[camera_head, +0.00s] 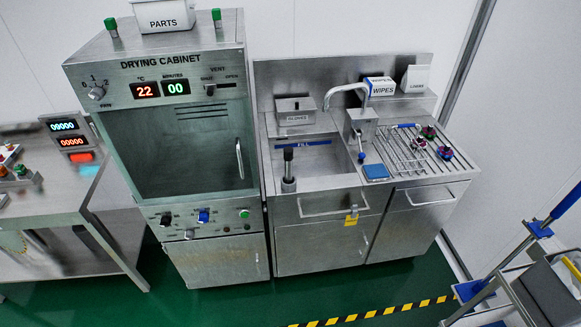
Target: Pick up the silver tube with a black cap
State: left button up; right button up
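Neither my left nor my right gripper is in view, and nothing is touching the tube.
The faucet (347,90) arches over the sink, right of the tube. A drying cabinet (185,150) stands close on the left. A blue sponge (376,171) and a drain rack (415,150) lie to the right. A cart (530,290) stands front right; green floor ahead is clear.

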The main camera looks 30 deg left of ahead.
aim_at(288, 151)
jog(key=i+l+u, duration=0.25)
jog(key=i, duration=0.35)
jog(key=i+l+u, duration=0.3)
jog(key=i, duration=0.3)
jog(key=i+l+u, duration=0.25)
jog(key=i+l, duration=0.15)
jog(key=i, duration=0.15)
jog(key=j+u, duration=0.15)
jog(key=u, duration=1.35)
jog(key=k+j, duration=0.35)
jog(key=i+l, duration=0.4)
